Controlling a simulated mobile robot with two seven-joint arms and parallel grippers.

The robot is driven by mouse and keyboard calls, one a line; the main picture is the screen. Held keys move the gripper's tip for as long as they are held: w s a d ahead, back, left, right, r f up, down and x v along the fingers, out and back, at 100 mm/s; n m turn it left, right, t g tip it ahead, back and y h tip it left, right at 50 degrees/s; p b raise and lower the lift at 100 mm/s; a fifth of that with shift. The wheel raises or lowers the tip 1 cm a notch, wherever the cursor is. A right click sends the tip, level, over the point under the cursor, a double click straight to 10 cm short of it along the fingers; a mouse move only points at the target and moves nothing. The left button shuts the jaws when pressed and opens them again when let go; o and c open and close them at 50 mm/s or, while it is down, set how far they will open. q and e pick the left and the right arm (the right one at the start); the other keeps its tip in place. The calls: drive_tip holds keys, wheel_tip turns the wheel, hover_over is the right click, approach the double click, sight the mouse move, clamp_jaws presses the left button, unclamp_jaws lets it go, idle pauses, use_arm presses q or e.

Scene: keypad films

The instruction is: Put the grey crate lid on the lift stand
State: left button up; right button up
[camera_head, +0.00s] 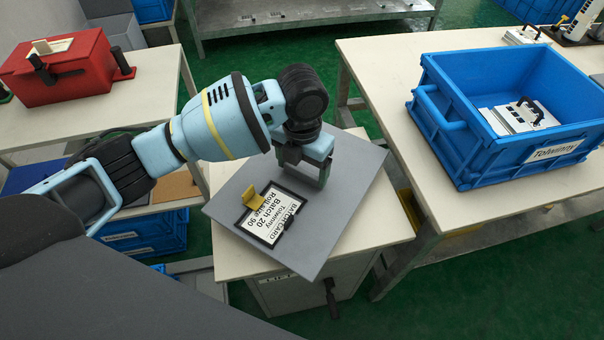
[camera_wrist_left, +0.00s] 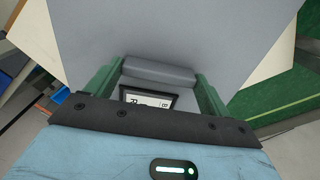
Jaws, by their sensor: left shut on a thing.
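The grey crate lid (camera_head: 345,190) is a flat panel with a framed batch card (camera_head: 271,215) and a yellow clip (camera_head: 252,197) on it. It lies over the top of the lift stand (camera_head: 235,257), turned at an angle to it. Whether it rests on the stand or hangs just above is hard to tell. My left gripper (camera_head: 318,176) is shut on the lid's grey handle, which shows between the green fingers in the left wrist view (camera_wrist_left: 160,73). The lid hides most of the stand's top. My right gripper is not in view.
A blue crate (camera_head: 440,135) labelled Tolwinny, with a white handled piece (camera_head: 520,117) inside, stands on the right table (camera_head: 385,62). A red box (camera_head: 75,72) sits on the left table. Blue crates are below at left. Green floor shows between the tables.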

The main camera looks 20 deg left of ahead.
sight(302, 169)
use_arm(q)
wheel_tip(302, 169, down, 3)
drive_tip(key=shift+w+f+b, duration=0.1)
drive_tip(key=shift+f+b, duration=0.1)
drive_tip(key=shift+b, duration=0.15)
drive_tip(key=shift+f, duration=0.2)
drive_tip(key=o, duration=1.1)
wheel_tip(302, 169, up, 11)
drive_tip(key=shift+f+p, duration=0.15)
drive_tip(key=shift+p, duration=0.75)
drive_tip(key=shift+r, duration=0.8)
